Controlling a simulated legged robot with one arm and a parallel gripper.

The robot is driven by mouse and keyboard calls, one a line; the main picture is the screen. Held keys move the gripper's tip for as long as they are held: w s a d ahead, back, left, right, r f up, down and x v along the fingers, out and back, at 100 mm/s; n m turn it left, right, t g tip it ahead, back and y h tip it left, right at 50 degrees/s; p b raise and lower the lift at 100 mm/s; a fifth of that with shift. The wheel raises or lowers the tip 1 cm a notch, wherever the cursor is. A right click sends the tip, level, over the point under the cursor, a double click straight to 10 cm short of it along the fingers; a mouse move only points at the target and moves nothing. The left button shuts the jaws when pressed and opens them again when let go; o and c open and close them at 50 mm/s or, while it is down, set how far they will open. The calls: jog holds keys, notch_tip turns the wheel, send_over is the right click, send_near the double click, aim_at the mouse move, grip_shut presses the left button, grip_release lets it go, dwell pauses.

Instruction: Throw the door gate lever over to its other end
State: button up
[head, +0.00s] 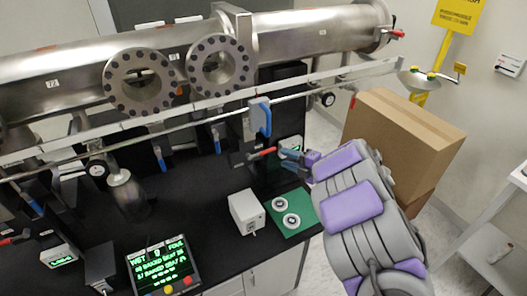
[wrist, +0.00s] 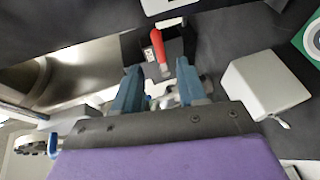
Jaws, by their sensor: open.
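A lever with a red handle (head: 262,153) sticks out from a dark mount below the long rail, just left of my gripper (head: 293,157) in the head view. In the wrist view the red handle (wrist: 158,50) stands beyond my fingertips, roughly in line with the gap between them. My gripper (wrist: 159,80) has its two blue fingers apart, with nothing held. The handle appears to be apart from the fingers. The lever's pivot is partly hidden in the dark mount. I cannot read which end of its travel it is at.
A steel vacuum tube (head: 300,32) with flanges runs along the back. A blue handle (head: 261,118) hangs near the rail. A grey box (head: 246,212) and a green mat (head: 299,228) lie on the black bench. A cardboard box (head: 408,125) stands right, beyond my arm.

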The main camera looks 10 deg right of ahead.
aim_at(269, 152)
jog(key=b+x, duration=0.1)
jog(key=x, duration=1)
grip_shut()
dwell(0.3)
